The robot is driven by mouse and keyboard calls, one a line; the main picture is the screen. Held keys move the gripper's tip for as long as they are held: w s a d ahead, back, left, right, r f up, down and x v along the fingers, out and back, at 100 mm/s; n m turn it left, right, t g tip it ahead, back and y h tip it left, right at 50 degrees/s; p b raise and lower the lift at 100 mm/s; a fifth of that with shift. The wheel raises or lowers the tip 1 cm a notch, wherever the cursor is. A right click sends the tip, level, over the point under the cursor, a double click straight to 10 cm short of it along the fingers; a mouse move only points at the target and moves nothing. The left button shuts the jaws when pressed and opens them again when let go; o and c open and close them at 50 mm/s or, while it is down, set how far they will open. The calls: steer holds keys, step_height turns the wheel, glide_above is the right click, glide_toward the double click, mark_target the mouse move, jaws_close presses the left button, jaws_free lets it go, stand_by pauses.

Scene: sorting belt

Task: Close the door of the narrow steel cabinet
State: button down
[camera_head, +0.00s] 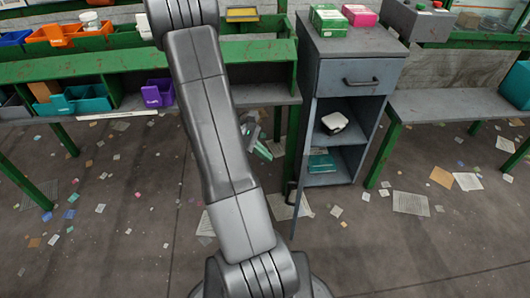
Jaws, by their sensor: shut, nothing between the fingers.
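The narrow steel cabinet (345,47) is grey and stands right of centre, between two green-framed benches. It has a closed drawer (359,77) at the top with a dark bar handle. Below it the compartment is open, with a white and black item (335,122) on the shelf and a teal box (321,161) at the bottom. The door (302,170) stands open at the cabinet's left side, swung out towards me and seen almost edge-on. A dark part near its lower left, perhaps its handle (291,192), shows. My gripper is out of view.
My own arm covers the view left of centre. Green and pink boxes (330,22) stand on the cabinet top. The left bench (262,95) and right bench (450,102) flank the cabinet. The floor in front is open, with scattered flat papers (411,203).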

steer(key=s+d+f+b, duration=0.2)
steer(key=d+f+b, duration=0.1)
steer(key=d, duration=0.5)
steer(key=shift+s+f, duration=0.25)
steer(key=shift+f, duration=0.45)
steer(key=shift+d, duration=0.15)
